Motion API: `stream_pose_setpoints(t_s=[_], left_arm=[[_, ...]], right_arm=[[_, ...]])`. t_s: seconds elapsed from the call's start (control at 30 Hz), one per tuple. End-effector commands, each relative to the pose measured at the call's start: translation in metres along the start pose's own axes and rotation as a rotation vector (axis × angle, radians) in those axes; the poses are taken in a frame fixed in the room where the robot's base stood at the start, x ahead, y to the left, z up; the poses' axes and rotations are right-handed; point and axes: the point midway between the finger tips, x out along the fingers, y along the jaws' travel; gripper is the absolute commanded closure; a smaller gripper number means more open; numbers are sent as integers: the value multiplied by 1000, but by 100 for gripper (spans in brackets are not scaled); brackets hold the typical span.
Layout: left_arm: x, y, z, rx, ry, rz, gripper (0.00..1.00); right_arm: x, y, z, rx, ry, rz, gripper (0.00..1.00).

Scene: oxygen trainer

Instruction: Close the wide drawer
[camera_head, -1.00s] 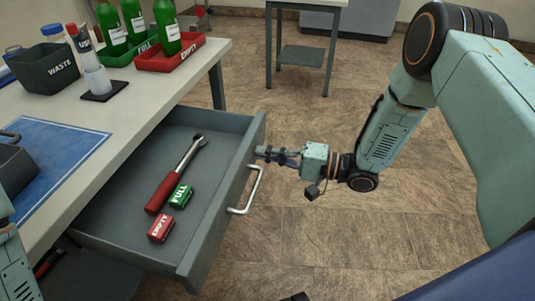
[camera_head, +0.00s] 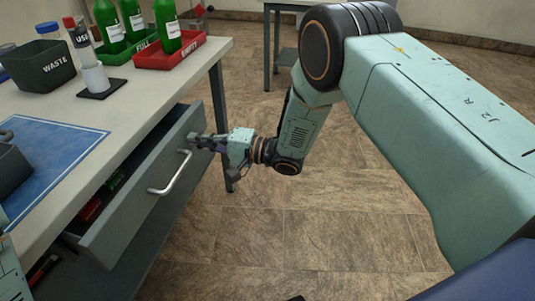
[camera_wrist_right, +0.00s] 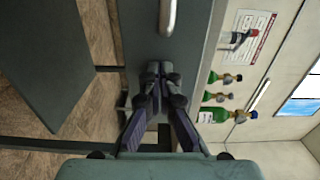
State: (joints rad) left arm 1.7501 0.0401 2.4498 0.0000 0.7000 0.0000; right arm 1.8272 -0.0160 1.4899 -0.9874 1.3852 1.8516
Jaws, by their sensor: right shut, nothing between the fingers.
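The wide drawer (camera_head: 133,206) under the white-topped bench is partly open, its grey front standing out a short way from the bench. Its metal bar handle (camera_head: 172,176) is on the front face. My right gripper (camera_head: 196,140) is shut and empty, its fingertips at the drawer front beyond the handle's far end. In the right wrist view the shut fingers (camera_wrist_right: 158,75) point at the grey front beside the handle (camera_wrist_right: 167,16); contact cannot be told for sure. Inside the drawer, a red item (camera_head: 90,210) and a green item show in the narrow gap. My left gripper is not in view.
On the bench stand a black waste bin (camera_head: 45,68), a red tray (camera_head: 168,54) and a green tray with green bottles, and a blue mat (camera_head: 45,160). Floor (camera_head: 270,235) in front of the drawer is clear.

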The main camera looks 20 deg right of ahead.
Motion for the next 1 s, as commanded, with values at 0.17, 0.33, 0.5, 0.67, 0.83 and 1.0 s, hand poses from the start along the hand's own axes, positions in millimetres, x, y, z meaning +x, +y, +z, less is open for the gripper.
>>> stream_pose_setpoints(t_s=[0.17, 0.33, 0.5, 0.67, 0.83, 1.0], left_arm=[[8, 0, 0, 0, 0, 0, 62], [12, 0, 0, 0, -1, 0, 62], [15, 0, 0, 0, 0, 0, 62], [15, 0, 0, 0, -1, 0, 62], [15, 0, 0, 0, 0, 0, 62], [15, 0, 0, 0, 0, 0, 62]], right_arm=[[32, 2, 1, -1, -3, 1, 100], [52, 3, 1, 0, -2, 2, 100], [62, 2, 0, 2, 1, 1, 100], [66, 1, 0, 0, 0, 1, 100], [67, 0, 0, -1, 0, 0, 100], [68, -1, 0, -3, -1, -1, 100]])
